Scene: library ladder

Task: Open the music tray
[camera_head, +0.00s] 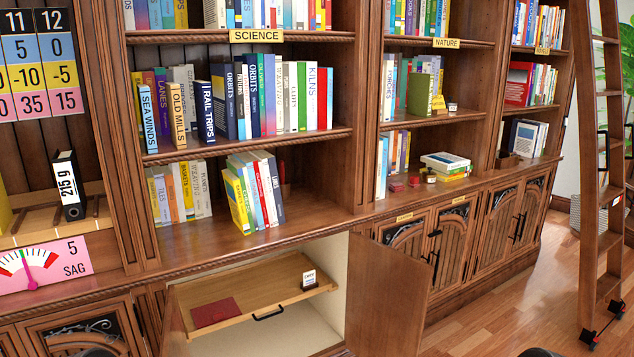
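The music tray appears to be the light wooden pull-out tray (258,288) inside the open lower cabinet below the SCIENCE shelves. It has a black bar handle (268,313) on its front edge. A dark red folder (215,312) lies on its left part, and a small white card or box (309,279) stands on its right. How far the tray is pulled out is hard to tell. Neither gripper can be made out; only small dark rounded shapes show at the bottom edge, and I cannot tell what they are.
The cabinet's right door (388,295) stands open, swung outward. Its left door (176,322) also appears open. Closed cabinets (494,240) continue to the right. A wooden ladder (606,180) stands at the far right. The wooden floor (490,318) is clear between.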

